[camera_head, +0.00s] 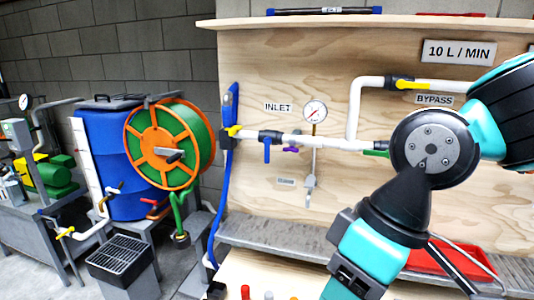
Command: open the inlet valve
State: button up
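The INLET label (278,107) is on the plywood panel, above the left part of a white pipe (320,141). A valve with a yellow handle (234,131) sits at the pipe's left end, where a blue hose joins. A blue lever (267,152) hangs down from a black valve body (270,137) just below the label. A small purple handle (290,149) is right beside it. I cannot tell for certain which handle is the inlet valve's. My teal and black arm crosses the right side, well right of these handles. My gripper is not visible.
A pressure gauge (315,112) stands above the pipe. A yellow-handled bypass valve (410,85) is at upper right. A red tray (445,262) lies on the grey shelf behind my arm. A hose reel (170,143) and blue barrel (105,160) stand left of the panel.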

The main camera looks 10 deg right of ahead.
aim_at(267, 141)
jog(key=k, duration=1.25)
jog(key=u, duration=0.6)
jog(key=i, duration=0.45)
jog(key=u, duration=1)
jog(key=i, duration=1.4)
jog(key=z, duration=0.8)
jog(key=i, duration=0.7)
jog(key=z, duration=0.75)
